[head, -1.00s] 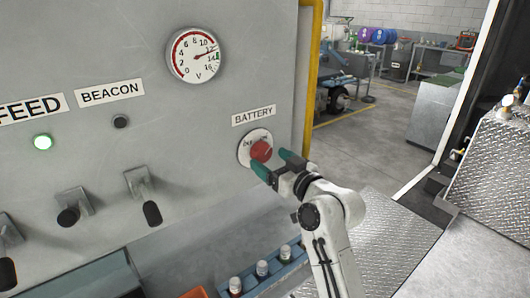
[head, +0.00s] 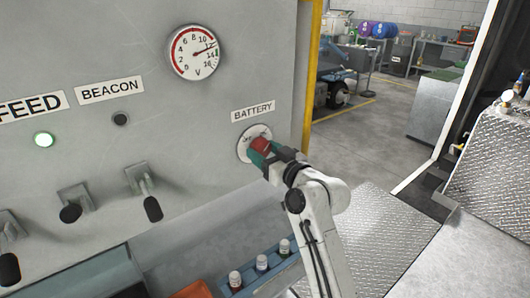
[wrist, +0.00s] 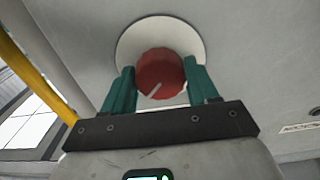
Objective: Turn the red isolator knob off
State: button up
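The red isolator knob (head: 259,147) sits on a round white plate (head: 243,148) under the BATTERY label (head: 253,111) on the grey panel. My gripper (head: 264,152) is at the knob and covers part of it. In the wrist view the knob (wrist: 160,73) lies between the two green fingers of my gripper (wrist: 160,78), one on each side, both against its edges. A white pointer line on the knob slants toward the lower left in that view. The plate shows OFF and ON lettering in the head view, partly hidden and too small to read well.
A voltmeter dial (head: 195,52) is above left, its needle near 12. Levers (head: 145,190) stick out of the panel at left. A blue rack (head: 262,276) with bottles is below. A yellow post (head: 312,70) edges the panel.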

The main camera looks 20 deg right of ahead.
jog(key=c, duration=0.4)
jog(key=shift+o, duration=0.2)
jog(key=shift+f+n+b, duration=0.15)
jog(key=shift+n+b, duration=0.25)
jog(key=shift+b, duration=0.45)
jog(key=shift+f+n+b, duration=0.15)
jog(key=shift+n+b, duration=0.55)
jog(key=shift+b, duration=0.3)
jog(key=n+b, duration=0.5)
jog(key=b, duration=0.1)
jog(key=shift+d, duration=0.1)
jog(key=n+b, duration=0.2)
jog(key=n, duration=0.1)
jog(key=n+b, duration=0.2)
jog(key=b, duration=0.1)
jog(key=shift+r+n, duration=0.2)
jog(key=shift+n, duration=0.2)
jog(key=n+b, duration=0.2)
jog(key=n, duration=0.1)
jog(key=n+b, duration=0.1)
jog(key=shift+r+n+b, duration=0.25)
jog(key=shift+n+b, duration=0.05)
jog(key=shift+n, duration=0.1)
